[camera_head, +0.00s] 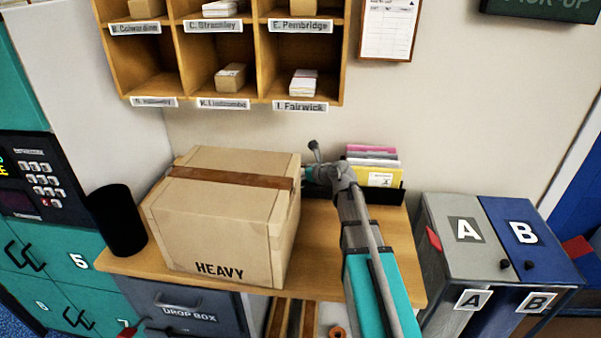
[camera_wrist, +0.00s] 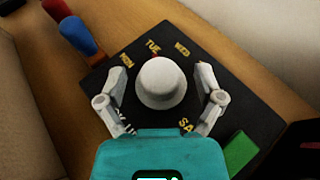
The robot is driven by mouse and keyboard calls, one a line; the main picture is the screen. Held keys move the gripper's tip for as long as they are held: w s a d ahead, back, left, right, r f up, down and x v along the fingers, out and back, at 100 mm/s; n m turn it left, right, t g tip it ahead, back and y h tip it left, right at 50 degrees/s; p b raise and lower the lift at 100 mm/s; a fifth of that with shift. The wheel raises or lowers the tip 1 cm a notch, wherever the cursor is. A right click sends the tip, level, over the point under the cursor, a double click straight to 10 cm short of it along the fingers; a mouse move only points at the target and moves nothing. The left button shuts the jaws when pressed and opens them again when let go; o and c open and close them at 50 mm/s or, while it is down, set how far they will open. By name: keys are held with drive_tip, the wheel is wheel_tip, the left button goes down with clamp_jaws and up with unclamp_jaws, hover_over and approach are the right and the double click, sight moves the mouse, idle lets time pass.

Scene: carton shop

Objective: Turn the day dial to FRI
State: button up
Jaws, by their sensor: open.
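The day dial shows in the wrist view as a black plate (camera_wrist: 112,88) with a pale round knob (camera_wrist: 160,82) at its middle. Yellow MON, TUE and WED labels stand along its far side, and part of a label reading SA shows at lower right. FRI is not readable. A small reddish mark lies by TUE; I cannot tell surely whether it is the pointer. My gripper (camera_wrist: 160,100) is open, with one finger on each side of the knob and apparent gaps to it. In the head view my gripper (camera_head: 312,172) is partly hidden behind the carton, and so is the dial.
A large carton marked HEAVY (camera_head: 218,230) fills the left of the wooden counter (camera_head: 318,260). Behind my arm stands a rack of envelopes (camera_head: 375,168). Pigeonholes (camera_head: 228,98) hang above. Red and blue rounded objects (camera_wrist: 77,34) and a green block (camera_wrist: 240,151) lie near the dial.

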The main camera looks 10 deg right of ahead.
drive_tip(key=c, duration=1.1)
drive_tip(key=shift+c, duration=0.2)
drive_tip(key=shift+h, duration=0.3)
drive_tip(key=shift+s+a+m+t+h, duration=0.1)
drive_tip(key=shift+m+t+h, duration=0.25)
drive_tip(key=shift+m, duration=0.25)
drive_tip(key=shift+f+m+t+h, duration=0.1)
drive_tip(key=shift+m+t+h, duration=0.35)
drive_tip(key=shift+m+h, duration=1.35)
drive_tip(key=shift+h, duration=0.25)
